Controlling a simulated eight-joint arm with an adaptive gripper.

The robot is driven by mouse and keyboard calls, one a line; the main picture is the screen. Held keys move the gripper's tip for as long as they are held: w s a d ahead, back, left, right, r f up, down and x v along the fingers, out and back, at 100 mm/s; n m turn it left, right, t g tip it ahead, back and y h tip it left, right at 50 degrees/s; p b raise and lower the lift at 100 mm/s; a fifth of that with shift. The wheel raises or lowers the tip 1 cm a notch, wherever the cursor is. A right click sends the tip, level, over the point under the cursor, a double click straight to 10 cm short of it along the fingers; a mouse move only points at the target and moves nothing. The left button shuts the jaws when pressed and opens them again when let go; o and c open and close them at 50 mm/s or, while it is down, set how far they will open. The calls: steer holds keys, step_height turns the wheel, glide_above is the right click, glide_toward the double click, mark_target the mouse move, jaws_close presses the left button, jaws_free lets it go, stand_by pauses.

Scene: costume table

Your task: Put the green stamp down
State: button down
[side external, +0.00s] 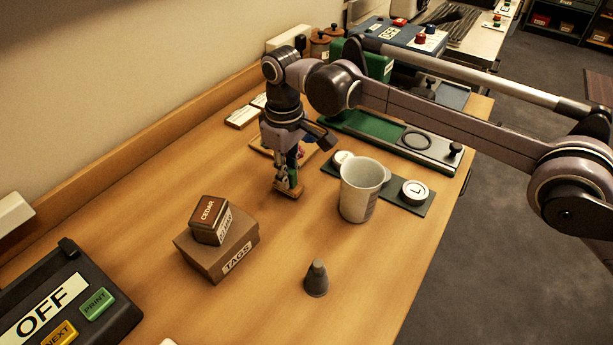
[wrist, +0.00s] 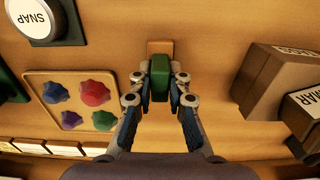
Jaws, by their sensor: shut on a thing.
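The green stamp (wrist: 159,76) is between the two fingers of my gripper (wrist: 158,88) in the wrist view. It has a green handle and a light wooden block (wrist: 160,47) at its end. In the side external view my gripper (side external: 288,180) points down over the table, left of the white mug, and the stamp's wooden block (side external: 287,193) shows at its fingertips. The block is at or very close to the table top; I cannot tell whether it touches.
A TAGS box (side external: 217,252) with a CEDAR box (side external: 209,220) on top stands front left. A grey cone (side external: 316,279) stands in front. A tray with coloured pieces (wrist: 36,86) lies beside my gripper.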

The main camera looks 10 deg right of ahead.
steer(key=shift+f, duration=0.6)
stand_by(0.5)
steer(key=c, duration=1.2)
jaws_free()
